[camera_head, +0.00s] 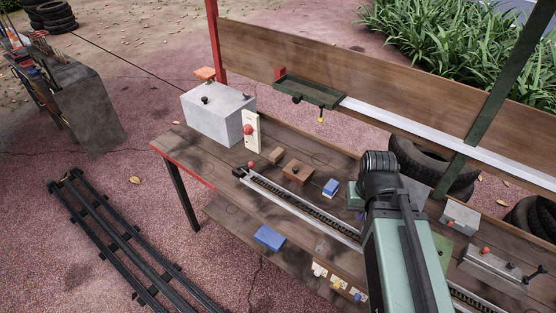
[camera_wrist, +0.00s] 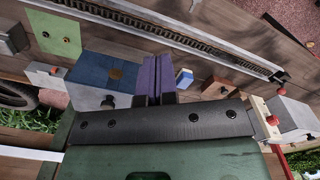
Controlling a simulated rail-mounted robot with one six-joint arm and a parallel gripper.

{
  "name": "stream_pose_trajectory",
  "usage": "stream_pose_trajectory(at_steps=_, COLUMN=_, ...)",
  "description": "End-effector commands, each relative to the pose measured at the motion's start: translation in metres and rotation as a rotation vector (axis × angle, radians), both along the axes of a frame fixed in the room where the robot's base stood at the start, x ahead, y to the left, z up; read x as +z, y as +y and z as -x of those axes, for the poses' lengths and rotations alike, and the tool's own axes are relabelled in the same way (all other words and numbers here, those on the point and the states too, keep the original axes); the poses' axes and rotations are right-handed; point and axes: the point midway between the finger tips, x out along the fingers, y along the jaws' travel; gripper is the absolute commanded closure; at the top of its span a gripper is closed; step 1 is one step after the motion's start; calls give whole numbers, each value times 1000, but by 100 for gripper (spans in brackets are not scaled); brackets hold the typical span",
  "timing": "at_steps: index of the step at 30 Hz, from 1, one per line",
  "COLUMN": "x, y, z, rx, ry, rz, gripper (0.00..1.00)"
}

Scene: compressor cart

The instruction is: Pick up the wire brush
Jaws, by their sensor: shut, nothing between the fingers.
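I cannot clearly make out a wire brush in either view. My gripper (camera_wrist: 155,98) shows in the wrist view as a dark bar with short black fingers, close together and holding nothing. The fingertips are at the near end of a purple piece (camera_wrist: 158,75) with a narrow slot; I cannot tell whether they touch it.
The wooden bench (camera_head: 225,212) carries a long toothed rail (camera_head: 300,202), small brown blocks (camera_head: 297,172), a blue-and-white block (camera_head: 331,187) and a large grey box (camera_head: 219,113). A green tray (camera_head: 308,92) is on the back board. A blue block (camera_head: 269,238) lies on the lower shelf.

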Motion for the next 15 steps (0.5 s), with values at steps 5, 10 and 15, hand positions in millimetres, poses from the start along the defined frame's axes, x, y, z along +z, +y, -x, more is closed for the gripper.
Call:
stream_pose_trajectory(at_steps=5, x=0, y=0, z=0, rx=0, ry=0, rz=0, gripper=100)
stream_pose_trajectory(at_steps=10, x=0, y=0, z=0, rx=0, ry=0, rz=0, gripper=100)
stream_pose_trajectory(at_steps=15, x=0, y=0, z=0, rx=0, ry=0, rz=0, gripper=85)
